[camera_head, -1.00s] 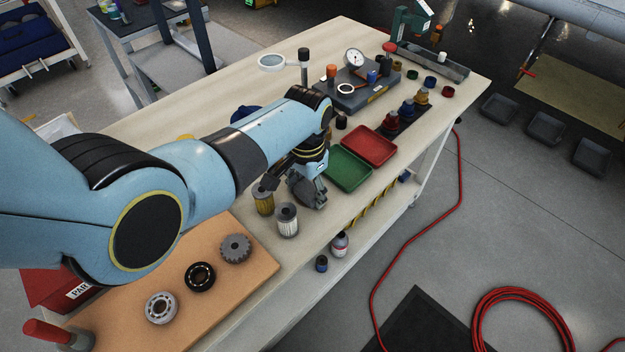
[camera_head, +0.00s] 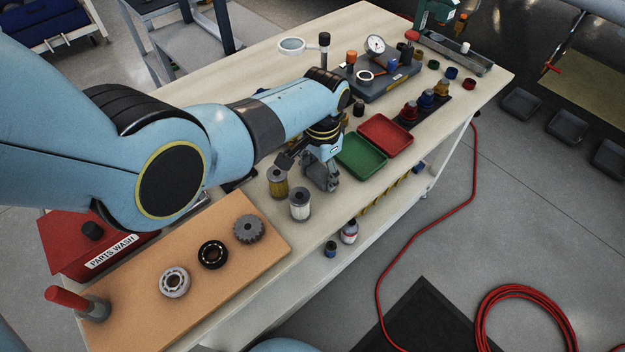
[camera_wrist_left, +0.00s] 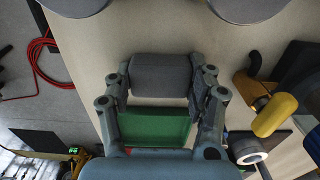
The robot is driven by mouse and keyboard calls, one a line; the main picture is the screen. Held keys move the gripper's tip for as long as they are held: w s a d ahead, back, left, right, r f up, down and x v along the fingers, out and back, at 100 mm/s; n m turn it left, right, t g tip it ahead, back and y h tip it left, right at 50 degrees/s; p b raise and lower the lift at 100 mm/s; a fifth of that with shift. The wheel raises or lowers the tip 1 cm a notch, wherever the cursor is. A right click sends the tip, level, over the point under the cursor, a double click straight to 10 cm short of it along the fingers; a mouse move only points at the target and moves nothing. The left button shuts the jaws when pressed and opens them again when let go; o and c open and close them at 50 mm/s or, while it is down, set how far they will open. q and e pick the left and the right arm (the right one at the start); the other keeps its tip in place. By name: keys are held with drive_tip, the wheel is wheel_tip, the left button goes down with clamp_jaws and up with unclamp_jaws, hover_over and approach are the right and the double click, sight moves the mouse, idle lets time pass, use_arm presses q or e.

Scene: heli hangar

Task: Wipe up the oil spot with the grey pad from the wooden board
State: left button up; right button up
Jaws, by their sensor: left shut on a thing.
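My left gripper (camera_head: 321,178) is low over the workbench, between the two filters and the green tray. In the left wrist view the left gripper (camera_wrist_left: 160,85) is shut on a grey pad (camera_wrist_left: 160,76), which sits between its fingers. In the head view I cannot make out the pad apart from the grey fingers. The wooden board (camera_head: 140,322) lies at the near left end of the bench, with a gear and two ring bearings on it. No oil spot can be made out; my arm covers part of the bench. My right gripper is not in view.
A gold filter (camera_head: 278,182) and a white filter (camera_head: 300,205) stand close beside the gripper. The green tray (camera_head: 361,156) and red tray (camera_head: 386,134) lie just beyond. A red parts-wash box (camera_head: 95,248) and a red-handled item (camera_head: 66,298) are near the board.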

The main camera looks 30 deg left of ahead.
sight(309, 188)
use_arm(q)
drive_tip(key=shift+w+d+f+b, duration=0.15)
drive_tip(key=shift+w+d+b, duration=0.15)
drive_tip(key=shift+w+b, duration=0.45)
drive_tip(key=shift+w+d+f+b, duration=0.1)
drive_tip(key=shift+w+d+b, duration=0.15)
drive_tip(key=shift+w+b, duration=0.4)
drive_tip(key=shift+w+d+r, duration=0.1)
drive_tip(key=shift+w+d, duration=0.05)
drive_tip(key=shift+w, duration=0.2)
drive_tip(key=shift+r, duration=0.25)
drive_tip(key=shift+s+p, duration=0.15)
drive_tip(key=shift+p, duration=0.4)
drive_tip(key=shift+s+a+r+p, duration=0.15)
drive_tip(key=shift+s+a+p, duration=0.1)
drive_tip(key=shift+s+p, duration=0.35)
drive_tip(key=shift+s+a+r+p, duration=0.1)
drive_tip(key=shift+s+a+p, duration=0.15)
drive_tip(key=shift+s+p, duration=0.35)
drive_tip(key=shift+s+a+f+p, duration=0.15)
drive_tip(key=shift+s+f+p, duration=0.05)
drive_tip(key=shift+s+p, duration=0.2)
drive_tip(key=s+p, duration=0.1)
drive_tip(key=s+a+p, duration=0.1)
drive_tip(key=shift+s+p, duration=0.35)
drive_tip(key=shift+s, duration=0.2)
drive_tip(key=shift+f, duration=0.15)
